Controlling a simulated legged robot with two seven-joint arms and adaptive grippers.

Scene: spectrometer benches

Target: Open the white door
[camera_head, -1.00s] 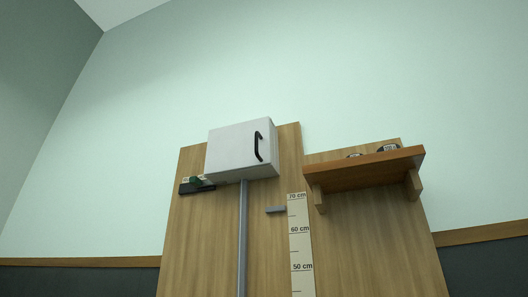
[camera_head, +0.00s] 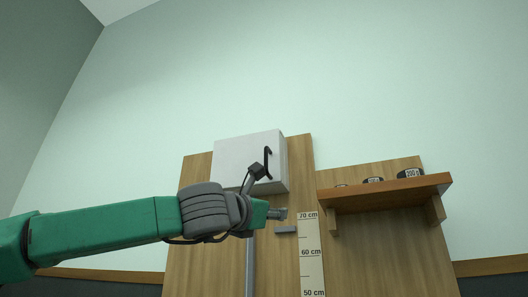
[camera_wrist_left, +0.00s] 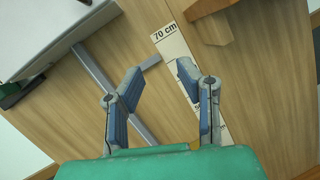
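The white door (camera_head: 240,158) is the front of a white box mounted high on a wooden board. It looks shut. Its black curved handle (camera_head: 267,163) is near the right edge. My left gripper (camera_head: 279,214) is just below the box's lower right corner, apart from the handle. In the left wrist view, my left gripper (camera_wrist_left: 160,76) is open with nothing between its blue-padded fingers. My left forearm hides part of the board. My right gripper is not in view.
A wooden shelf (camera_head: 385,194) with black weights (camera_head: 410,174) stands out to the right of the box. A grey vertical rail (camera_head: 250,268) runs under the box.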

